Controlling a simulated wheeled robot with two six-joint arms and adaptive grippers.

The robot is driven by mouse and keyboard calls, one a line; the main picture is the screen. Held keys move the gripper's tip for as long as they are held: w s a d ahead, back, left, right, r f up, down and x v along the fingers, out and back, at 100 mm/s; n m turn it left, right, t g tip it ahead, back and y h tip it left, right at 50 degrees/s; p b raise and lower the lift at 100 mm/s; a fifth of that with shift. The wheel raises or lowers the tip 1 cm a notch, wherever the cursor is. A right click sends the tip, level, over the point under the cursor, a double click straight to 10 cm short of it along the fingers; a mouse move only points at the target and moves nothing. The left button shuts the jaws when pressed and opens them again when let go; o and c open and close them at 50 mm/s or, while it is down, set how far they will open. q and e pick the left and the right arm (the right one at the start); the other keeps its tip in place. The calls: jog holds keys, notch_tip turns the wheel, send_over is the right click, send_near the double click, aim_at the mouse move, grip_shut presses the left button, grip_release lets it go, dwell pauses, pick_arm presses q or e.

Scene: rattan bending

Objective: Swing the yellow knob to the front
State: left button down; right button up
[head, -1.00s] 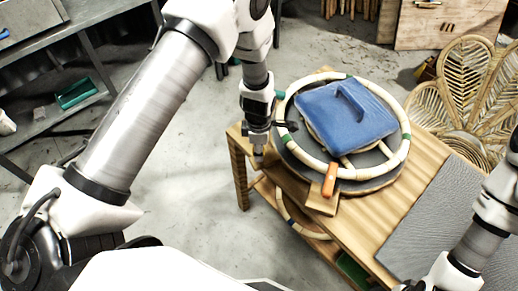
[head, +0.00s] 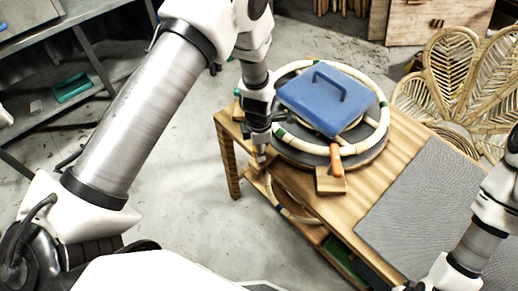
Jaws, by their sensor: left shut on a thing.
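My left gripper (head: 261,153) points down at the left edge of the round turning plate on the wooden table. It is shut on the yellow knob, which the fingers almost wholly hide. Beside it, a pale rattan ring (head: 300,148) with green bands lies on the dark round plate (head: 366,152). A blue block with a handle (head: 330,100) sits on top of the ring's middle. An orange handle (head: 337,160) stands at the ring's front edge, above a small wooden block (head: 330,183). My right gripper is out of view; only its arm shows at the right.
A grey textured mat (head: 420,205) covers the right part of the wooden table (head: 345,213). A flower-shaped rattan chair (head: 455,80) stands behind. Another rattan ring (head: 288,207) lies on the shelf below. Open floor (head: 170,220) is left of the table.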

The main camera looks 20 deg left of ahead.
pick_arm(q)
jog(key=shift+s+f, duration=0.2)
jog(key=shift+s, duration=0.05)
jog(key=c, duration=0.7)
grip_release()
jog(key=shift+w+a, duration=0.15)
jog(key=shift+w, duration=0.05)
notch_tip(320, 180, up, 12)
